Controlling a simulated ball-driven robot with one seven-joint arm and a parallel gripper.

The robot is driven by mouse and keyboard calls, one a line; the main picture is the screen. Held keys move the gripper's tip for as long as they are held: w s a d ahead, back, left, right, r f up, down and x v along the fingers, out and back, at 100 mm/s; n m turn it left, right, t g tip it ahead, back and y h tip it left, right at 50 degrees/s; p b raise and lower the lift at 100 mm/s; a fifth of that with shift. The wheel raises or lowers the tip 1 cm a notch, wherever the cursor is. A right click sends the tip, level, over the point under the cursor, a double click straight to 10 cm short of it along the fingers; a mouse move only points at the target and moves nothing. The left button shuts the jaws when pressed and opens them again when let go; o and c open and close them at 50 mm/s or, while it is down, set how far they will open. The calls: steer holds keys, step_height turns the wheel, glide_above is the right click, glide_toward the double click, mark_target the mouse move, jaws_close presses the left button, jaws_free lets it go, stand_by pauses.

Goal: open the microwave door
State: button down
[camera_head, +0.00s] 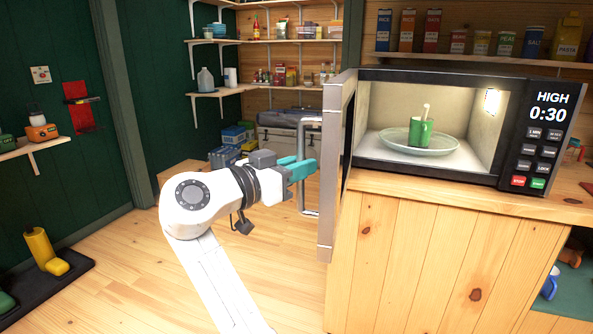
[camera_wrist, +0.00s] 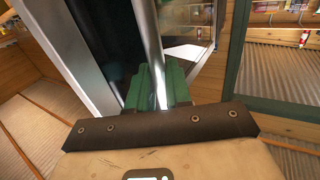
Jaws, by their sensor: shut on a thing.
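The microwave (camera_head: 438,130) stands on a wooden counter, and its inside is lit and in plain view. Its door (camera_head: 336,170) stands wide open, swung out to the left and seen nearly edge-on. The door's bar handle (camera_head: 304,198) is on the door's left side. My gripper (camera_head: 309,168) has teal fingers, which are shut on the handle at about its middle. The wrist view also shows the green fingers (camera_wrist: 158,88) around the metal handle (camera_wrist: 151,38), beside the door (camera_wrist: 98,45). A green mug (camera_head: 420,133) stands on the glass plate (camera_head: 396,141) inside.
The wooden counter (camera_head: 430,250) supports the microwave and extends to its right. A shelf of jars and boxes (camera_head: 480,58) is above it. Wall shelves (camera_head: 225,91) and small boxes (camera_head: 228,150) are behind my arm. The wooden floor (camera_head: 115,260) at the left is mostly clear.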

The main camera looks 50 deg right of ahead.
steer(key=shift+d, duration=0.35)
steer(key=c, duration=1.5)
jaws_free()
steer(key=o, duration=0.3)
steer(key=shift+d, duration=0.4)
steer(key=shift+o, duration=0.2)
steer(key=w+a, duration=0.1)
steer(key=a, duration=1)
steer(key=shift+w, duration=0.25)
